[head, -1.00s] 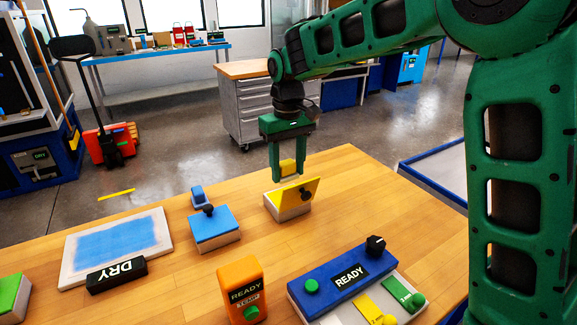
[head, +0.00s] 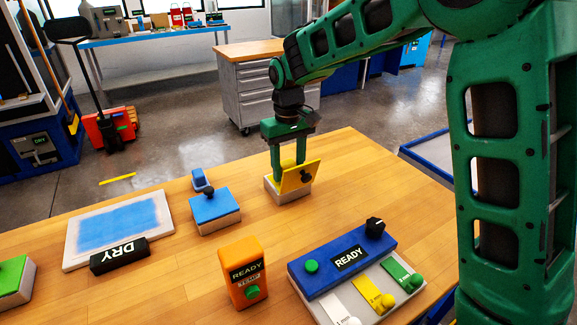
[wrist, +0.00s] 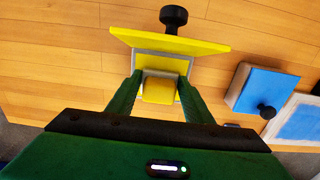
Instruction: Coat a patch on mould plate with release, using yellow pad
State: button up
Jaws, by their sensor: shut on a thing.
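The yellow pad (wrist: 158,90) is a small block between the fingers of my gripper (wrist: 155,100), which is shut on it. The lid hides the fingertips' lower part and much of the box's inside, so I cannot tell whether the pad touches the box. The mould plate (head: 72,245) lies at the left of the table, pale with a blue patch (head: 118,224) on it.
A blue-lidded box (head: 215,210) and a small blue block (head: 199,179) stand between plate and gripper. A black DRY sign (head: 119,256) stands at the plate's front edge. An orange READY unit (head: 241,272) and a blue READY panel (head: 318,276) stand in front.

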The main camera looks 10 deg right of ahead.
aim_at(288, 163)
jog(key=shift+f, duration=0.55)
dwell(1.8)
jog(key=shift+r, duration=0.15)
jog(key=shift+r, duration=3.4)
